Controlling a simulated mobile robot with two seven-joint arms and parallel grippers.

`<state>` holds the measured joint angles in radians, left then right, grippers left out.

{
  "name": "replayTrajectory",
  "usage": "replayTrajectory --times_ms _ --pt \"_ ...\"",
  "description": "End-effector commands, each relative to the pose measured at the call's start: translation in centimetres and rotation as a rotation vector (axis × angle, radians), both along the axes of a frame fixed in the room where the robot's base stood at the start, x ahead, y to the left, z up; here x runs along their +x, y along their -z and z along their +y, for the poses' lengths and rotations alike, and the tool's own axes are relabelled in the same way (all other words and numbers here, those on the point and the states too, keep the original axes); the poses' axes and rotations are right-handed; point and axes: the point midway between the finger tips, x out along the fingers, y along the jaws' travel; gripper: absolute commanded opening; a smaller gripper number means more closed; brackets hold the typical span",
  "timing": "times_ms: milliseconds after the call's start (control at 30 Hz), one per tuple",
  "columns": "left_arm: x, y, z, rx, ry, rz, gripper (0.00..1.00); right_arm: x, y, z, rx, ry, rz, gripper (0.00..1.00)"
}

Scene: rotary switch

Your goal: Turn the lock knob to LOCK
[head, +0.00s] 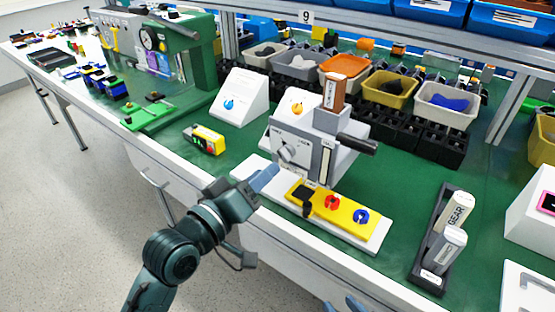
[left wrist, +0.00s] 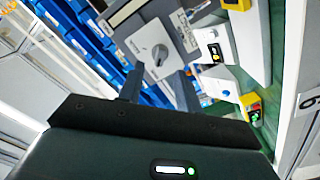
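The lock knob (head: 287,154) is a round grey dial with a raised bar. It sits on the left face of a grey machine (head: 322,150). The knob also shows in the left wrist view (left wrist: 159,54), on a light plate with small lettering too blurred to read. My left gripper (head: 265,178) is in front of and below the knob, apart from it. In the left wrist view its two fingers (left wrist: 158,86) are spread with nothing between them, and the knob lies beyond the gap. Two bluish fingertips of my right gripper (head: 342,304) show apart at the bottom edge.
A yellow panel (head: 340,214) with red and blue knobs lies before the machine. A black handle (head: 357,144) sticks out to its right. A yellow block (head: 204,140) lies left. Bins line the back.

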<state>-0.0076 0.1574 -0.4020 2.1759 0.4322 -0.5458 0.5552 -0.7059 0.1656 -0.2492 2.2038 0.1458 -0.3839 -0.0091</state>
Motion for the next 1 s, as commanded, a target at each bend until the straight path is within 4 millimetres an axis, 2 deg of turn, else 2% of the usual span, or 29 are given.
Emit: replayTrajectory --times_ms 100,300,700,1000 --pt "1.9 -0.1 -1.3 -0.002 -0.001 -0.001 0.35 0.0 0.3 0.0 -0.001 -0.001 0.005 0.36" --pt "3.8 0.0 -2.7 0.000 -0.001 -0.001 0.35 0.2 0.1 0.0 -0.001 -0.001 -0.003 0.36" --pt "4.3 0.0 -3.1 0.000 0.000 0.000 0.34 0.4 -0.3 0.0 0.000 0.000 -0.013 0.36" --pt "4.3 0.0 -3.1 0.000 -0.001 0.001 0.09 0.4 -0.3 0.0 0.000 0.000 -0.014 0.36"
